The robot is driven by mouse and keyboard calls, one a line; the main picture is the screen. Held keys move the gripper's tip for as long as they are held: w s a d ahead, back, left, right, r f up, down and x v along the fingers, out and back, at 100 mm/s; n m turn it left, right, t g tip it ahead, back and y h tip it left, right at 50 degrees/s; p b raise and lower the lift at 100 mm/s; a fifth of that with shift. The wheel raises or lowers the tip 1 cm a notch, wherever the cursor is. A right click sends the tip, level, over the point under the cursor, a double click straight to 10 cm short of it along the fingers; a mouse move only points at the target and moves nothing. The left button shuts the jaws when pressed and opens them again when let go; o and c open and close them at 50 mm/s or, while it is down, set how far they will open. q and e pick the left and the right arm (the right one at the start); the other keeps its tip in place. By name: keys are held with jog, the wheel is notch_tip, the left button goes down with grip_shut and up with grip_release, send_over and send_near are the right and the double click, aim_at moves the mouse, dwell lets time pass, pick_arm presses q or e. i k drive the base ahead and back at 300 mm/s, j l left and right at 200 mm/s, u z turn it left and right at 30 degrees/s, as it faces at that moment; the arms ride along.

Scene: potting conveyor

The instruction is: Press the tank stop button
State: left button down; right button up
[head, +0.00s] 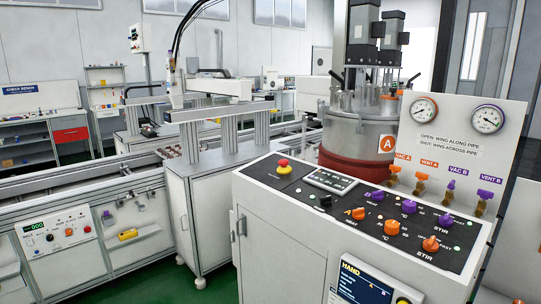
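A red mushroom button on a yellow base (283,165) stands at the left end of the black top panel (264,178) of the white tank console (262,250). Nothing covers the button. I cannot read a label beside it. The steel tank (352,120) with a red lower band stands behind the console. Neither of my grippers shows in the head view.
A belt control box (61,238) with a smaller red button is at the lower left. Conveyor rails run behind it. Green floor shows between them.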

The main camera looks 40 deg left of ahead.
aim_at(283, 163)
jog(key=i+j, duration=0.1)
jog(key=j, duration=1.5)
jog(key=i, duration=0.05)
